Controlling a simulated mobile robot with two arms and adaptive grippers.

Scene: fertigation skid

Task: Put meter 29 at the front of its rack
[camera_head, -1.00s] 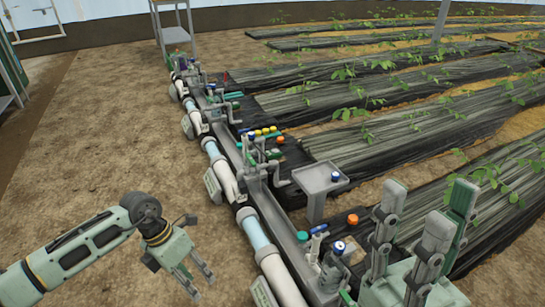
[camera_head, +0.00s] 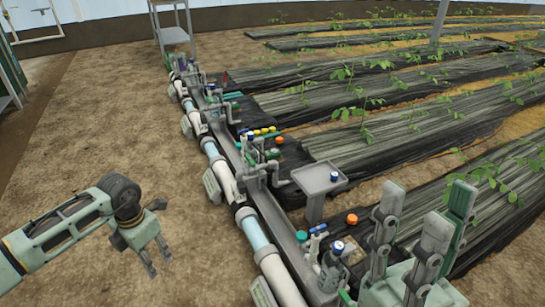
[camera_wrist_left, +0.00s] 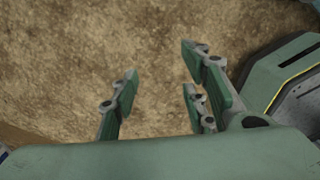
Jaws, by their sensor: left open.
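My left gripper (camera_head: 160,265) hangs over bare soil left of the skid, apart from everything. In the left wrist view it (camera_wrist_left: 158,72) is open and empty, with only soil between its fingers. My right gripper (camera_head: 420,215) is close to the camera at the lower right, its fingers pointing up and spread, nothing between them. A small blue-and-white capped piece (camera_head: 335,177) stands on a grey tray (camera_head: 308,182). Another blue-and-white capped piece (camera_head: 338,247) is on the near end of the skid. No number can be read, so I cannot tell which thing is meter 29 or its rack.
The skid's pipe run (camera_head: 252,232) stretches from lower middle to the far left, with valves and fittings along it. An orange cap (camera_head: 352,219) is near the tray. A shelf stand (camera_head: 174,35) stands at the back. Soil on the left is clear; planted beds lie right.

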